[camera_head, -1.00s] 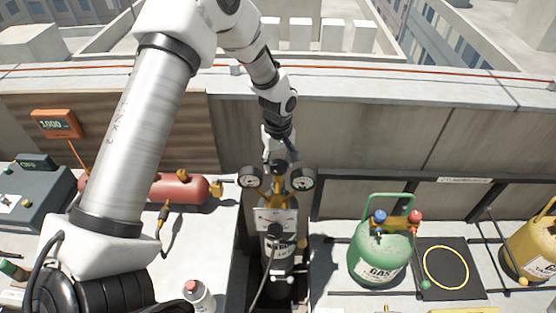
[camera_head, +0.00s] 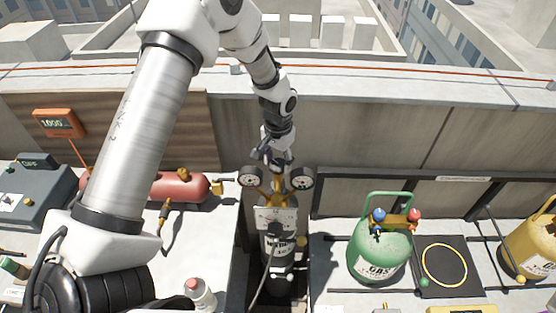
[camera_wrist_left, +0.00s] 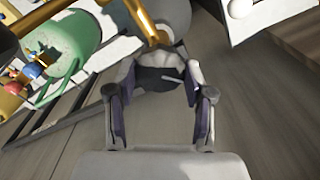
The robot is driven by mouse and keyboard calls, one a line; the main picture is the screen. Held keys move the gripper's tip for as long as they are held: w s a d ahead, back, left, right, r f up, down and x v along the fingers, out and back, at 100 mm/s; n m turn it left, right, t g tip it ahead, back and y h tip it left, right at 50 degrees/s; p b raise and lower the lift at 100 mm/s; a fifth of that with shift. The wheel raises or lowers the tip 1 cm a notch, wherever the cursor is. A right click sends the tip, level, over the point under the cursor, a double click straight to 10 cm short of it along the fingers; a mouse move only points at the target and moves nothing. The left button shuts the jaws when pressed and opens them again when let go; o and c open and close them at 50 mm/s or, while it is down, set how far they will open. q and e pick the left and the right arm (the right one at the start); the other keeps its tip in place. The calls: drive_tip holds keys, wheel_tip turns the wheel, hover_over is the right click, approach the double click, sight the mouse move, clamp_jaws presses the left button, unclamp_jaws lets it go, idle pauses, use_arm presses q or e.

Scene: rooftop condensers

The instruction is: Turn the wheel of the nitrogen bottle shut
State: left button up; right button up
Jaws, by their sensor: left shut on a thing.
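The nitrogen bottle (camera_head: 280,248) is a dark grey cylinder standing in a narrow recess at the middle of the head view. A brass regulator with two round gauges, left (camera_head: 251,176) and right (camera_head: 301,178), sits at its top. My left gripper (camera_head: 275,160) reaches down from above to the bottle's top, just behind the gauges. In the left wrist view its two fingers (camera_wrist_left: 162,108) are around the pale, lobed wheel (camera_wrist_left: 158,76), shut on it. The wheel is hidden by my gripper in the head view. My right gripper is not in view.
A white tag (camera_head: 277,219) hangs before the bottle. A green gas bottle (camera_head: 380,252) and black scale pad (camera_head: 446,266) stand to the right, a yellow bottle (camera_head: 535,247) beyond. A red tank (camera_head: 180,187) lies left. A wall (camera_head: 380,135) runs behind.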

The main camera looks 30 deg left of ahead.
sight(278, 164)
use_arm(q)
drive_tip(key=m, duration=0.4)
drive_tip(key=shift+s+f+m, duration=0.1)
drive_tip(key=shift+f+m, duration=0.05)
drive_tip(key=shift+m, duration=0.15)
drive_tip(key=m, duration=0.4)
idle(0.4)
drive_tip(key=o, duration=1.2)
drive_tip(key=shift+c, duration=0.2)
drive_tip(key=shift+r, duration=0.35)
wheel_tip(278, 164, up, 11)
drive_tip(key=shift+r, duration=0.2)
